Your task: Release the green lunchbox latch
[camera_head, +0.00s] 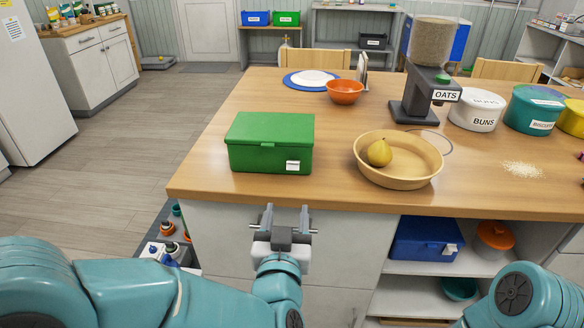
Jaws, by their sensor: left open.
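The green lunchbox (270,140) sits on the wooden table near its front left corner, with its lid down. A small white label is on its front at the lower right. A small tab shows at the middle of the front rim, too small to tell whether it is the latch or how it stands. My right gripper is not in view; only a teal part of my arm shows at the lower right.
A wooden bowl (398,179) with a yellow pear (380,152) stands right of the lunchbox. Behind are an orange bowl (345,92), an oats dispenser (426,80) and a white buns tin (477,112). The table's front edge lies between my gripper and the lunchbox. Blue box (425,240) below.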

